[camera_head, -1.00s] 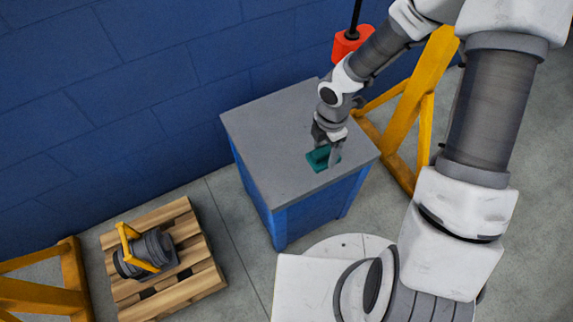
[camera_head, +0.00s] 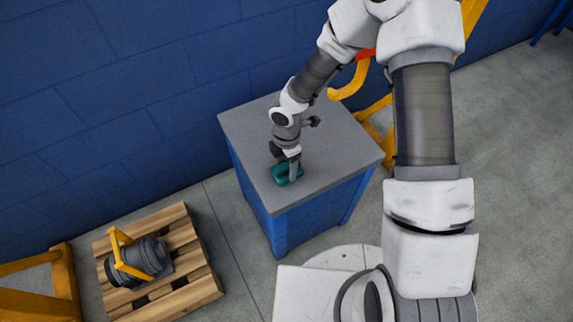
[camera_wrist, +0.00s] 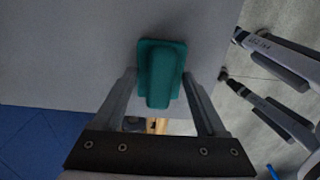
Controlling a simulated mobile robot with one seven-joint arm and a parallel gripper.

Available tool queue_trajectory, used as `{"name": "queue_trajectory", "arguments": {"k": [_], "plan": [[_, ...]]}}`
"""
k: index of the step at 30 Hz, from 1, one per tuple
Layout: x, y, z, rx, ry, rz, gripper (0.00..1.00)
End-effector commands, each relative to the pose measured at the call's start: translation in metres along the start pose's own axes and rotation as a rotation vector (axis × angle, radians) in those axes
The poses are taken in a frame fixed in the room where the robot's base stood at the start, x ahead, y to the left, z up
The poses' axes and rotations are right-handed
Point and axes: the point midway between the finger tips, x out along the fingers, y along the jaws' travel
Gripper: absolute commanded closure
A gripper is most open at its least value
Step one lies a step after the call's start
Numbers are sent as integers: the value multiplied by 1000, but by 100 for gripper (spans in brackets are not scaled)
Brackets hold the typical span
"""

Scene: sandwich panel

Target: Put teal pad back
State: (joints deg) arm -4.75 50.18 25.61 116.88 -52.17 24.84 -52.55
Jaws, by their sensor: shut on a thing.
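The teal pad (camera_head: 283,174) is at the front part of the grey top (camera_head: 335,150) of a blue cabinet (camera_head: 312,218). It also shows in the wrist view as a teal block (camera_wrist: 160,72) with a raised middle ridge, between my two fingers. My gripper (camera_head: 291,172) points down at the cabinet top and is shut on the pad; the wrist view shows its fingertips (camera_wrist: 160,80) on either side of the ridge. I cannot tell whether the pad touches the top or hangs just above it.
A wooden pallet (camera_head: 192,282) with a dark grey motor-like unit (camera_head: 146,258) and yellow bracket stands on the floor at the left. Yellow frames stand at the lower left (camera_head: 66,285) and behind the cabinet. A blue wall (camera_head: 110,90) rises behind. The rest of the top is clear.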

Motion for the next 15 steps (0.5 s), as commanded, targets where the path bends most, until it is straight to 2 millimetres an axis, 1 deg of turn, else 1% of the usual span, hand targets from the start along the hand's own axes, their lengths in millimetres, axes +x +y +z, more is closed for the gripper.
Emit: {"name": "queue_trajectory", "arguments": {"k": [4, 8, 9, 11, 12, 13, 15], "plan": [[-2, 0, 0, 0, 0, 1, 78], [2, 0, 0, 0, 0, 1, 78], [1, 0, 0, 0, 0, 1, 20], [1, 0, 0, 0, 0, 1, 10], [1, 0, 0, 0, 0, 1, 3], [1, 0, 0, 0, 0, 1, 0], [1, 0, 0, 0, 0, 1, 0]]}}
